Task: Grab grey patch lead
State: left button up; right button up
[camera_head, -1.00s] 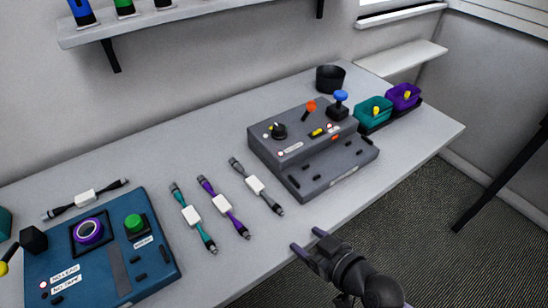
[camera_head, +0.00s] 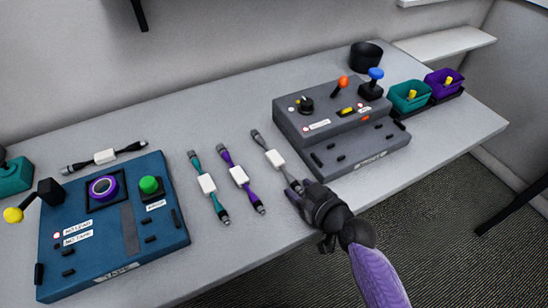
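The grey patch lead (camera_head: 276,158) lies on the table left of the grey console, a grey cable with a white block at its middle. My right gripper (camera_head: 298,189) is at the lead's near end, with its fingertips around or just above the end connector. The fingers look apart, and the gripper partly hides that connector. I cannot tell whether they touch it. My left gripper is not in view.
A purple lead (camera_head: 240,176) and a teal lead (camera_head: 208,184) lie left of the grey one. A black lead (camera_head: 104,157) lies behind the blue console (camera_head: 122,225). The grey console (camera_head: 345,150) stands close right of the gripper. Teal (camera_head: 408,104) and purple (camera_head: 443,91) bins stand farther right.

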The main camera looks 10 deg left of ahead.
grip_shut()
